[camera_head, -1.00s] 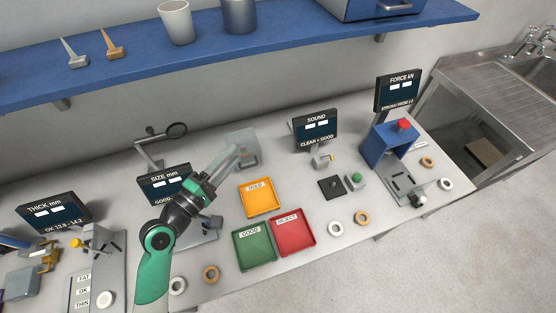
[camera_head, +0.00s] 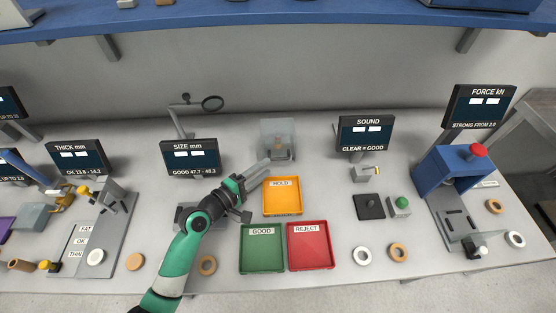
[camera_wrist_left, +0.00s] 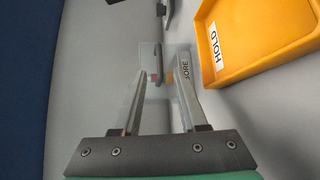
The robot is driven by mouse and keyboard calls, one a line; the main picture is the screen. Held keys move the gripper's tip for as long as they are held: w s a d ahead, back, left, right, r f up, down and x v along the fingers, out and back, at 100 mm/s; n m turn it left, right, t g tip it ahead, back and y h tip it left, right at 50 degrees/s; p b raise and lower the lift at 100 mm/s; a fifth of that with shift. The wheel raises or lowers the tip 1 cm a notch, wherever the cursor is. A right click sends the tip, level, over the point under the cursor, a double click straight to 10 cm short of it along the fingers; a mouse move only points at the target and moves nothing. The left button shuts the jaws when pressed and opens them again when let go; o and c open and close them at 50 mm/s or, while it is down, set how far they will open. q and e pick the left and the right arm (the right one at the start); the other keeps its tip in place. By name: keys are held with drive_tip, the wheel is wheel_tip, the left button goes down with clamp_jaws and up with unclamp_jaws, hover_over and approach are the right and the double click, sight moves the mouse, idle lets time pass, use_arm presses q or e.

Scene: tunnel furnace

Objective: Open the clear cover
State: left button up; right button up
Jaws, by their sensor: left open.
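The clear cover (camera_head: 268,127) is a see-through box at the back of the bench, with a small brownish thing showing inside or behind it. In the left wrist view the pale panel (camera_wrist_left: 148,50) between the fingertips looks like the cover; whether they touch it I cannot tell. My left gripper (camera_head: 267,169) is just in front and slightly left of the cover, pointing at it. Its jaws (camera_wrist_left: 163,68) are open with two long grey fingers. A small label, partly hidden by a finger, is beside the right finger. My right gripper is not in view.
The orange HOLD tray (camera_head: 282,211) is close to the left gripper's right. The green GOOD tray (camera_head: 262,268) and red REJECT tray (camera_head: 310,265) lie in front. The SIZE display (camera_head: 190,157) and a magnifier (camera_head: 212,104) stand left. Bare bench lies right of the cover.

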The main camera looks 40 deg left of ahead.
sight(278, 159)
use_arm(q)
drive_tip(key=w, duration=0.2)
drive_tip(key=w+b, duration=0.1)
drive_tip(key=w, duration=0.1)
drive_tip(key=w+f, duration=0.1)
drive_tip(key=w, duration=0.1)
drive_tip(key=shift+w+a, duration=0.15)
drive_tip(key=shift+w, duration=0.2)
drive_tip(key=shift+c, duration=0.2)
clamp_jaws()
idle(0.8)
